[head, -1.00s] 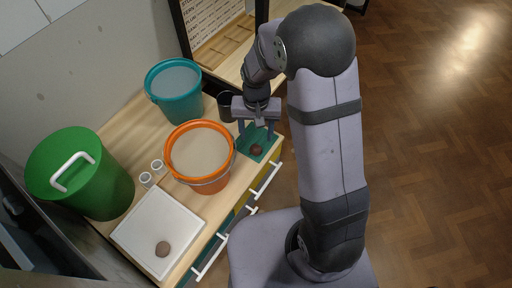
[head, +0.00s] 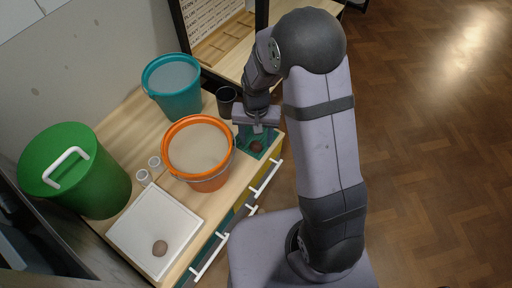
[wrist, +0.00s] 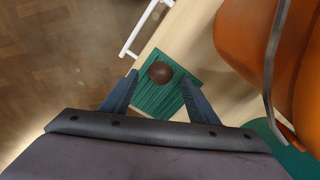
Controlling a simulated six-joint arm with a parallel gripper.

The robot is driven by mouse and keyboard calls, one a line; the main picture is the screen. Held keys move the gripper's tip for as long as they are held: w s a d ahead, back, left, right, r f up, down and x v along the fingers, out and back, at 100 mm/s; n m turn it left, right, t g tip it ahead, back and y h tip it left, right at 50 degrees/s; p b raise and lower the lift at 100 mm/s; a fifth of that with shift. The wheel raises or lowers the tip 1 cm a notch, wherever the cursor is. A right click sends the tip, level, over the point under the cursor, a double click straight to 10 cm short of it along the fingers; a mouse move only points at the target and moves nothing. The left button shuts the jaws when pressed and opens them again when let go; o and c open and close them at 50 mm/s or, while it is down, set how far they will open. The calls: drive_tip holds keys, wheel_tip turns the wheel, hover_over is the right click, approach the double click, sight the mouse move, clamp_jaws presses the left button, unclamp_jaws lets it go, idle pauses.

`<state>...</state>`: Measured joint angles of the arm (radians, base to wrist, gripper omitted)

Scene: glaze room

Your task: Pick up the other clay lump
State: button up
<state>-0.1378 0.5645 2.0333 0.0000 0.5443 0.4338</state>
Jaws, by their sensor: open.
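A brown clay lump (head: 256,146) lies on a dark green ribbed mat (head: 272,139) near the table's front edge. Another brown clay lump (head: 160,248) lies on a white tray (head: 134,233) at the near left. My gripper (head: 256,138) is open and points down over the mat. In the wrist view the mat's lump (wrist: 160,72) shows just past and between the fingertips of my gripper (wrist: 159,78), with a gap on each side. How high the tips are above it is hard to tell.
An orange bucket (head: 207,183) stands close beside the mat. A black cup (head: 226,100) and a teal bucket (head: 176,104) stand behind. A green lidded bin (head: 100,190) and two small white cups (head: 143,176) are at left. White drawer handles (head: 266,177) jut from the front.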

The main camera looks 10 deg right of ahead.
sight(256, 142)
wheel_tip(256, 142, down, 2)
drive_tip(key=shift+f, duration=0.2)
drive_tip(key=c, duration=1.1)
drive_tip(key=shift+r, duration=0.1)
wheel_tip(256, 142, up, 10)
drive_tip(key=p, duration=0.3)
drive_tip(key=shift+p, duration=0.35)
